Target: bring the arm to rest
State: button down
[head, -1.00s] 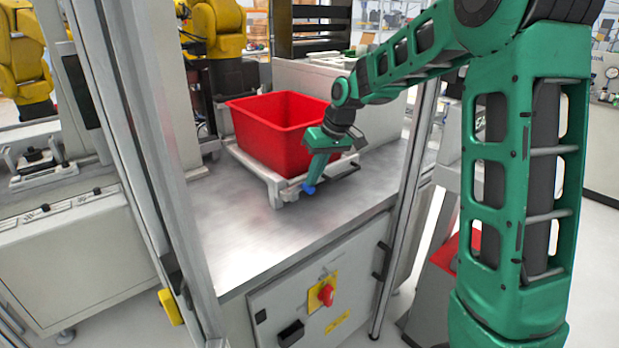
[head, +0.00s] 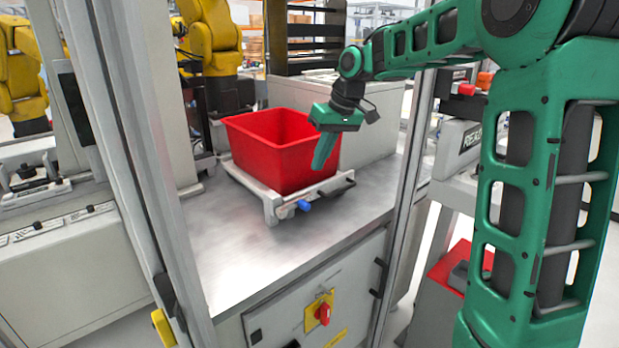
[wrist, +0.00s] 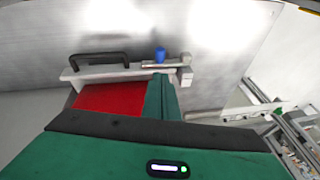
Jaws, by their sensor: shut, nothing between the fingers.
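My gripper (head: 322,160) is green, shut and empty. In the head view it hangs fingers down at the front right of a red bin (head: 240,150), just above the pale frame under the bin. My arm reaches to it from the upper right. In the wrist view my gripper's finger (wrist: 161,98) covers part of the red bin (wrist: 105,98). A blue knob (head: 304,205) on the frame's front edge is apart from the fingertips; it also shows in the wrist view (wrist: 160,54).
The bin's frame (head: 272,208) stands on a metal worktop (head: 250,245) with bare room in front. Grey posts (head: 125,130) stand at left and right of the opening. Yellow robot arms (head: 212,35) stand behind. A red switch (head: 322,314) is on the cabinet front.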

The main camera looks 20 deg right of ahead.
jog(key=shift+d+v, duration=0.25)
jog(key=shift+v, duration=1.05)
jog(key=s+d+f+m+g+h, duration=0.1)
jog(key=s+d+f+m, duration=0.2)
jog(key=s, duration=0.9)
jog(key=s+d+f+m+g, duration=0.1)
jog(key=s+d+f+m, duration=0.2)
jog(key=s, duration=1)
jog(key=s+d+f+m+h, duration=0.1)
jog(key=s+d+f, duration=0.4)
jog(key=s, duration=0.8)
notch_tip(320, 180, down, 2)
jog(key=shift+s+f+m+g+h, duration=0.2)
jog(key=shift+m+g+h, duration=0.15)
jog(key=shift+m, duration=0.55)
jog(key=shift+a, duration=0.1)
